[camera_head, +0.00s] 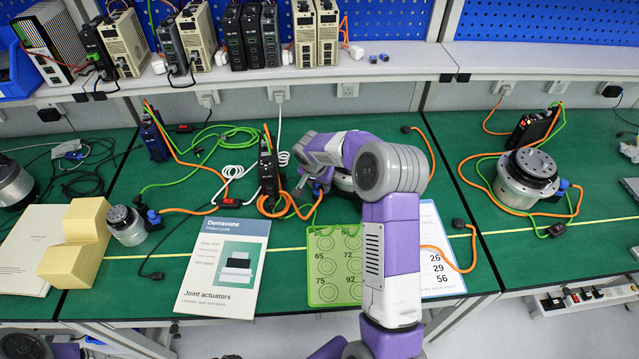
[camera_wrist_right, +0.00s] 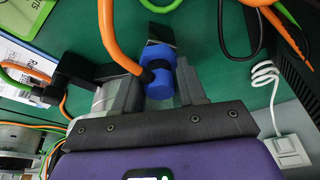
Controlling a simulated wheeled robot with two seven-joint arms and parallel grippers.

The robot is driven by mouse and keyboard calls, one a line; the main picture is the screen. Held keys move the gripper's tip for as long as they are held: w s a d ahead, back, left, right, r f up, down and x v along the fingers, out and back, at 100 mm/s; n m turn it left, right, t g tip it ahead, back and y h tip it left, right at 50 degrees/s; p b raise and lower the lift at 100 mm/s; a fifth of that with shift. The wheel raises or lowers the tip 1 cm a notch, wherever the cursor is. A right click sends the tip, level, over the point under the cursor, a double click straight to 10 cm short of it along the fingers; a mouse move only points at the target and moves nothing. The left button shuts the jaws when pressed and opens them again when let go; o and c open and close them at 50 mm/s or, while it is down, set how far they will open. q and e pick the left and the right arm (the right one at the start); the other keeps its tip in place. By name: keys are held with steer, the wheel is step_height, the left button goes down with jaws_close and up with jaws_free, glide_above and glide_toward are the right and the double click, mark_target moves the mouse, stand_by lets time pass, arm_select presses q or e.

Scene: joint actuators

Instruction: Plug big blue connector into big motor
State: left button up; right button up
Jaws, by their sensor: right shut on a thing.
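My right gripper (camera_head: 316,186) is shut on the big blue connector, which has an orange cable. The wrist view shows the big blue connector (camera_wrist_right: 158,72) between the fingers of the right gripper (camera_wrist_right: 155,92). In the head view the connector is too small and covered to make out clearly. I cannot tell whether connector and motor touch. My left gripper is not in view.
A black drive (camera_head: 268,170) stands left of the gripper among orange, green and white cables. A green number board (camera_head: 322,290) and a brochure (camera_head: 222,268) lie in front. Another motor (camera_head: 527,175) is at right, a small motor (camera_head: 125,225) and yellow blocks (camera_head: 75,250) at left.

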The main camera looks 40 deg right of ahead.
steer(key=shift+f, duration=0.15)
steer(key=o, duration=1)
steer(key=p+v, duration=0.1)
steer(key=v, duration=0.6)
steer(key=shift+a+r, duration=0.1)
steer(key=shift+r, duration=0.2)
